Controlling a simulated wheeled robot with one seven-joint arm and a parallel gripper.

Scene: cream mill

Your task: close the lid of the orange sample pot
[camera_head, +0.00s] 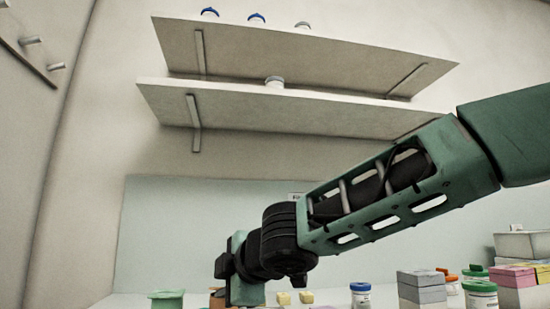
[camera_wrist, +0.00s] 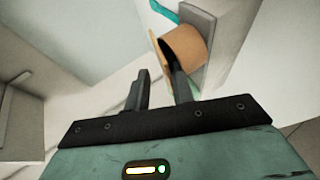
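The orange sample pot (camera_wrist: 186,48) shows in the wrist view just beyond my right fingertip, lying sideways in the picture. A thin tan flap (camera_wrist: 156,50), which may be its lid, stands at its left side with a dark gap between. My gripper (camera_wrist: 156,73) is open, with a clear gap between its fingers and nothing held. The right fingertip is close to the dark gap; I cannot tell whether it touches. In the head view, a small orange piece (camera_head: 217,299) shows low, partly hidden by my gripper, and seems to be this pot.
A green pot (camera_head: 167,301) stands left of my gripper. Small yellow blocks (camera_head: 284,298), a white jar with a blue lid (camera_head: 361,296), grey boxes (camera_head: 421,287) and green-lidded jars (camera_head: 480,294) stand to the right. A grey block (camera_wrist: 205,50) is right beside the orange pot. Shelves (camera_head: 290,104) hang above.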

